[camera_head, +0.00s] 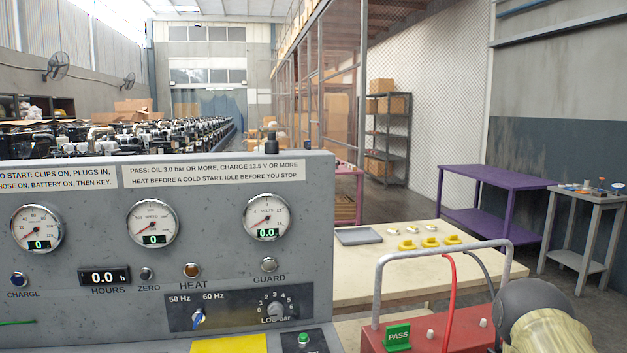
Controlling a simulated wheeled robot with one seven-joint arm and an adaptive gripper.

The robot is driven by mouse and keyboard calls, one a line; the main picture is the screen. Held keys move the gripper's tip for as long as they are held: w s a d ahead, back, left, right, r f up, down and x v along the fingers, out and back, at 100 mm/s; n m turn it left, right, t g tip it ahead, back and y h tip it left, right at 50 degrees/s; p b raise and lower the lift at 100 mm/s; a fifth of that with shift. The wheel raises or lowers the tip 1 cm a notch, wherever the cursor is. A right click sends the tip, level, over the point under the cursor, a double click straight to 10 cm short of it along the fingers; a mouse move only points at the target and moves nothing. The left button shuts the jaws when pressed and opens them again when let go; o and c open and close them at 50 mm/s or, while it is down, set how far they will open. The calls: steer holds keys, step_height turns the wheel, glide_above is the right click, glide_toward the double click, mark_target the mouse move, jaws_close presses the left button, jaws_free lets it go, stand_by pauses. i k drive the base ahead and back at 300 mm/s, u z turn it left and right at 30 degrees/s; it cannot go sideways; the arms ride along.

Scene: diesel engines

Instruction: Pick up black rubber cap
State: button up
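I cannot make out the black rubber cap for certain. A small dark upright object (271,138) shows just above the top edge of the grey gauge panel, too small to identify. On the cream-topped table (375,290) lie several yellow pieces (408,245) and small white pieces, with a flat grey tray (358,236) beside them; no black cap is clear among them. My gripper is not in view. A rounded grey and cream shape at the bottom right corner may be part of my arm; I cannot tell.
The gauge panel (100,265) fills the left foreground. A red box (400,338) with a grey handle, cables and a green PASS tag stands to its right. A purple table (490,182) and a small grey stand (590,196) with small parts are at right. Engine rows stand behind.

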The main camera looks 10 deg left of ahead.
mark_target(272, 145)
steer(key=z, duration=0.35)
steer(key=k, duration=0.45)
steer(key=z, duration=1.1)
steer(key=i, duration=1.4)
steer(key=u, duration=2.65)
